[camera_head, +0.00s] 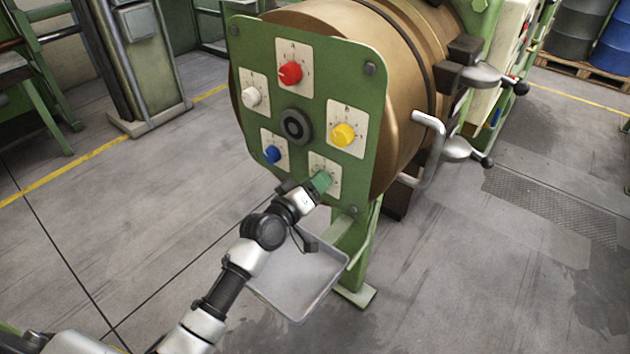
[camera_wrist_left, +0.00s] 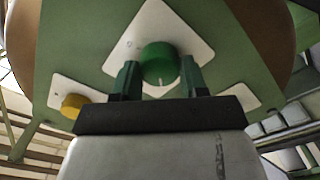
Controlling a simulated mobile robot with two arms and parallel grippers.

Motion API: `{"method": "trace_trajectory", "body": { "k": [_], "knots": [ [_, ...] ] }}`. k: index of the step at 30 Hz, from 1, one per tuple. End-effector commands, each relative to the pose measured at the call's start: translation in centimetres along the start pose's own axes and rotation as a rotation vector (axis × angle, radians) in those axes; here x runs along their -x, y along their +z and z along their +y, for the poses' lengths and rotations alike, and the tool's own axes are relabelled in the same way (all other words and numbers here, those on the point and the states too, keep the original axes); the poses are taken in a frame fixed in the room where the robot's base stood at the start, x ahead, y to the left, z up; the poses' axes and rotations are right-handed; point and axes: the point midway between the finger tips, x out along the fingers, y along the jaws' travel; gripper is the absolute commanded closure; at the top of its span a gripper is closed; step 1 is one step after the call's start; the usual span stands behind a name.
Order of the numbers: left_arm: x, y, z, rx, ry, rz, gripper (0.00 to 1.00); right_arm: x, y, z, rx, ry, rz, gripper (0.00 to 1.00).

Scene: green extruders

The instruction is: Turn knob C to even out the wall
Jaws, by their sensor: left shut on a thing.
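A green panel (camera_head: 330,85) on the front of a bronze drum carries several coloured knobs on white plates. The green knob (camera_wrist_left: 160,62) sits on the lowest plate, with a white mark on its lower rim in the wrist view. Its plate letter is too small to read surely. My left gripper (camera_head: 318,183) reaches it from below; its two dark green fingers (camera_wrist_left: 160,76) stand on either side of the knob and are shut on it. In the head view the fingers and wrist partly hide the green knob and its plate. My right gripper is not in view.
Red (camera_head: 290,73), yellow (camera_head: 342,135), blue (camera_head: 272,154) and white (camera_head: 251,97) knobs surround a dark central ring (camera_head: 296,126). A metal tray (camera_head: 318,300) lies below the panel. Handles (camera_head: 430,150) stick out at the drum's right. Open floor lies left.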

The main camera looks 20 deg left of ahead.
Motion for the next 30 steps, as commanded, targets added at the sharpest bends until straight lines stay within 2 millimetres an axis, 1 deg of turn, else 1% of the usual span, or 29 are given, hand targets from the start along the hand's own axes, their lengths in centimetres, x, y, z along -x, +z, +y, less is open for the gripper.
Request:
{"method": "trace_trajectory", "body": {
  "k": [6, 15, 21, 30],
  "knots": [
    [0.0, -0.1, 0.0, 0.204, 0.0, 0.002, 0.8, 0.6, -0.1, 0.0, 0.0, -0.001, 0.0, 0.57],
    [0.0, -0.1, -0.1, 0.439, 0.0, 0.002, 0.8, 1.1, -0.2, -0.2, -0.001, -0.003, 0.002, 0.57],
    [0.0, 0.0, -0.2, 0.542, 0.0, 0.003, 0.8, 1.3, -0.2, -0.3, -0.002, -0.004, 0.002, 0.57],
    [0.0, 0.0, -0.3, 0.609, 0.0, 0.002, 0.8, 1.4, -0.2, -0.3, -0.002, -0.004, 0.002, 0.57]
  ]
}}
